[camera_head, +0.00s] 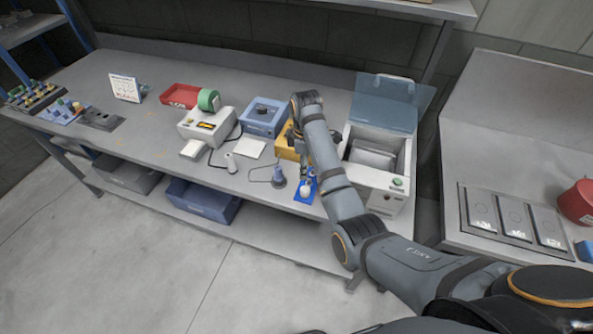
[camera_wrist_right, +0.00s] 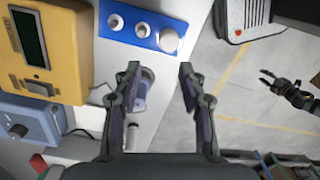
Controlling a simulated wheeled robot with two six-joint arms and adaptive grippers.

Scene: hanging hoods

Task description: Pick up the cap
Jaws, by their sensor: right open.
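I cannot tell for sure which piece is the cap. Several round pale pieces stand on a blue holder (camera_wrist_right: 150,28) in the right wrist view, the largest being a grey-white round piece (camera_wrist_right: 169,40). The blue holder also shows near the bench's front edge in the head view (camera_head: 304,192). My right gripper (camera_wrist_right: 159,72) is open over the bench edge, its fingers apart and below the holder in the picture. A bluish, see-through round item (camera_wrist_right: 144,90) shows by its left finger, partly hidden. My left gripper (camera_wrist_right: 264,78) appears small at the right of the wrist view.
A yellow device (camera_head: 287,143) and a blue device (camera_head: 264,117) stand close by. A white box with a raised lid (camera_head: 380,180) stands to the right. A grey-blue cone-shaped item (camera_head: 278,179) is left of the holder. Open floor lies in front.

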